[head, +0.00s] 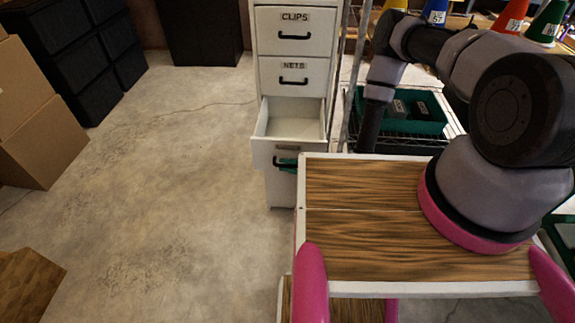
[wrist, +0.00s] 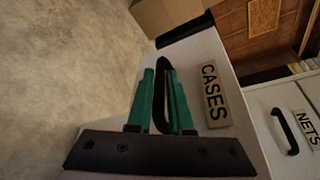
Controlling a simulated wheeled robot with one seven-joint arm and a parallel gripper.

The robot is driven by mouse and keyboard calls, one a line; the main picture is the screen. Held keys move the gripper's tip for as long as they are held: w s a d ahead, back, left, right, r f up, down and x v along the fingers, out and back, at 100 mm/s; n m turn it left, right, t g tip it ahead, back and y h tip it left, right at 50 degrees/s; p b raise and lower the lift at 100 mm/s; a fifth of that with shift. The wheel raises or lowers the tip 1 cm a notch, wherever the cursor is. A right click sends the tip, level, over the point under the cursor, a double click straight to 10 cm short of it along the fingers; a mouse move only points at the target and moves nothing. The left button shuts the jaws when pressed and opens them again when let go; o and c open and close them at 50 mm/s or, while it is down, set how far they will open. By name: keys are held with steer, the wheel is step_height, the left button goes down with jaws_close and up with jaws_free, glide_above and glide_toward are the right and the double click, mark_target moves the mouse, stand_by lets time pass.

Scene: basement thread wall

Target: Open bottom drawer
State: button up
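A white drawer cabinet (head: 293,45) stands beyond my base in the head view. Its CLIPS drawer (head: 295,31) and NETS drawer (head: 293,77) are closed. The lowest drawer that I can make out (head: 293,124) is pulled out, and its inside looks empty. Its front carries the label CASES (wrist: 214,95) in the wrist view. My gripper (head: 287,164) is at that front, with its green fingers (wrist: 162,100) on both sides of the black handle (wrist: 163,75), closed on it. The cabinet's lower part is partly hidden behind my wooden-topped base.
A wire rack with a green bin (head: 405,110) stands right of the cabinet. Cardboard boxes (head: 40,130) and black bins (head: 75,55) stand at the left. The concrete floor (head: 170,170) left of the cabinet is clear. Colored cones (head: 515,14) stand at the upper right.

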steer(key=shift+o, duration=1.2)
steer(key=v, duration=1)
steer(key=shift+d, duration=0.4)
steer(key=shift+s, duration=0.1)
